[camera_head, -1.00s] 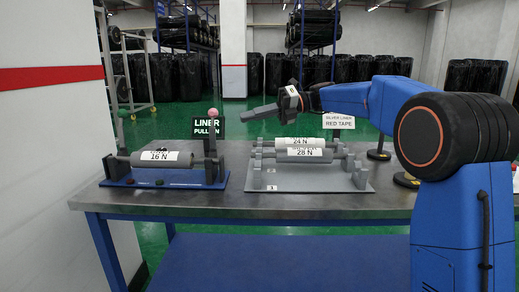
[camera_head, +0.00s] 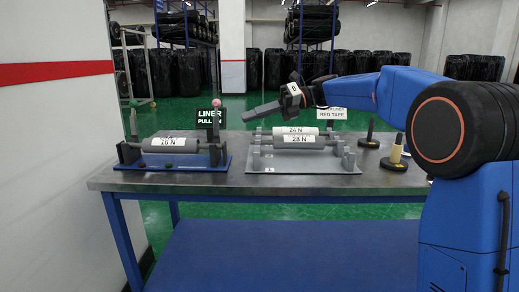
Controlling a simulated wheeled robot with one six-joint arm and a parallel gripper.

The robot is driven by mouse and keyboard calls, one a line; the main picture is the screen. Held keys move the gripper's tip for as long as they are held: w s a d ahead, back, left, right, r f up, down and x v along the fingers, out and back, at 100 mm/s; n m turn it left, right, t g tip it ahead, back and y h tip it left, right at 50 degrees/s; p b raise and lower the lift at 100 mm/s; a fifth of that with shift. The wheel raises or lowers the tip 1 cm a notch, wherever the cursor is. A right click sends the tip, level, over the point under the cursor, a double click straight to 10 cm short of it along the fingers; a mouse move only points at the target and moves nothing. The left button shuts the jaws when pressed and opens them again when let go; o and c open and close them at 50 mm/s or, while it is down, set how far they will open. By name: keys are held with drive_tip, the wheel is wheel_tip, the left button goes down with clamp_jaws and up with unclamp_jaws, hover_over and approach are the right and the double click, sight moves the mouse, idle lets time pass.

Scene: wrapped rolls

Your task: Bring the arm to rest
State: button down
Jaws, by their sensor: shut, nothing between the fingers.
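My blue arm comes in from the right and reaches over the back of the table. My gripper (camera_head: 262,110) is dark grey, points left and is shut and empty. It hangs in the air, above and behind the two rolls on the grey rack (camera_head: 300,181). The roll labelled 24 N (camera_head: 274,131) lies at the back of the rack and the roll labelled 28 N (camera_head: 271,142) lies in front of it. My gripper appears apart from both.
A roll labelled 16 N (camera_head: 188,144) lies on the blue stand (camera_head: 200,163) at left. The LINER PULL sign (camera_head: 209,117) rises behind it. Dark posts (camera_head: 369,134) stand at the table's right, one with a tan roll (camera_head: 396,153). The metal table's (camera_head: 222,185) front strip is clear.

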drive_tip(key=s+d+f+n+t+h, duration=0.2)
drive_tip(key=s+d+f+n+h, duration=0.2)
drive_tip(key=s+d+f+n, duration=0.4)
drive_tip(key=s+d+f+n+t+h, duration=0.3)
drive_tip(key=s+d+f+n+h, duration=0.2)
drive_tip(key=s+d+f+n, duration=0.3)
drive_tip(key=s+d+f+n+t+h, duration=0.3)
drive_tip(key=s+d+f+n, duration=0.6)
drive_tip(key=s, duration=1.3)
drive_tip(key=d+f+h, duration=0.2)
drive_tip(key=d+f, duration=0.3)
drive_tip(key=d, duration=0.1)
drive_tip(key=shift+s+f, duration=0.2)
drive_tip(key=shift+s, duration=0.05)
